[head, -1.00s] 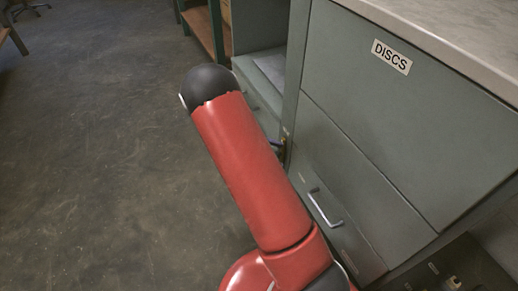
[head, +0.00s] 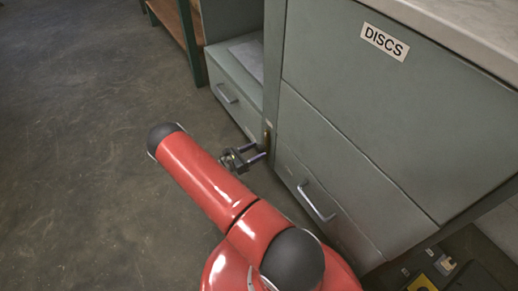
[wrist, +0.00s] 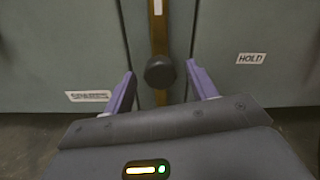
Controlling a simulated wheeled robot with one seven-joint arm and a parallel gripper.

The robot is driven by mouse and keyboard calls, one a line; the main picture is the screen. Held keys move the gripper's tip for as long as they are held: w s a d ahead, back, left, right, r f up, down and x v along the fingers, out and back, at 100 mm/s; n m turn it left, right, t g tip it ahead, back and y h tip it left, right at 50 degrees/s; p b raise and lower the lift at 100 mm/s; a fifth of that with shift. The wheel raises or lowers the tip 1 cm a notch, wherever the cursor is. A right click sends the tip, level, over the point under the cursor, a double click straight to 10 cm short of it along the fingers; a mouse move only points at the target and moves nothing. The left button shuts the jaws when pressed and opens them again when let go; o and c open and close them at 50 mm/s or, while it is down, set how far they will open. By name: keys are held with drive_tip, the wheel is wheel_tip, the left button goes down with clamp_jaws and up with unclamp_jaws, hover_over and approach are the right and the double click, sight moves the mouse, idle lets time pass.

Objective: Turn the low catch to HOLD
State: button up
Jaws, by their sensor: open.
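The low catch shows in the wrist view as a dark round knob (wrist: 160,71) in front of an upright brass strip (wrist: 159,28). A HOLD label (wrist: 251,58) is to the right of the knob, and a SPARES label (wrist: 88,96) is to its lower left. My gripper (wrist: 160,82) is open, with one purple finger on each side of the knob in the picture. I cannot tell whether the knob is between the fingers in depth. In the head view my gripper (head: 261,153) is near the cabinet post, just below a brass piece (head: 266,137); the knob cannot be made out there.
A grey cabinet with a DISCS label (head: 384,41) and a drawer handle (head: 317,202) is right of my gripper. An open bay with another handled drawer (head: 227,93) is behind. Yellow and dark items (head: 444,264) are at lower right. The floor at left is clear.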

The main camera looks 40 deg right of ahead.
drive_tip(key=shift+d, duration=1.2)
clamp_jaws()
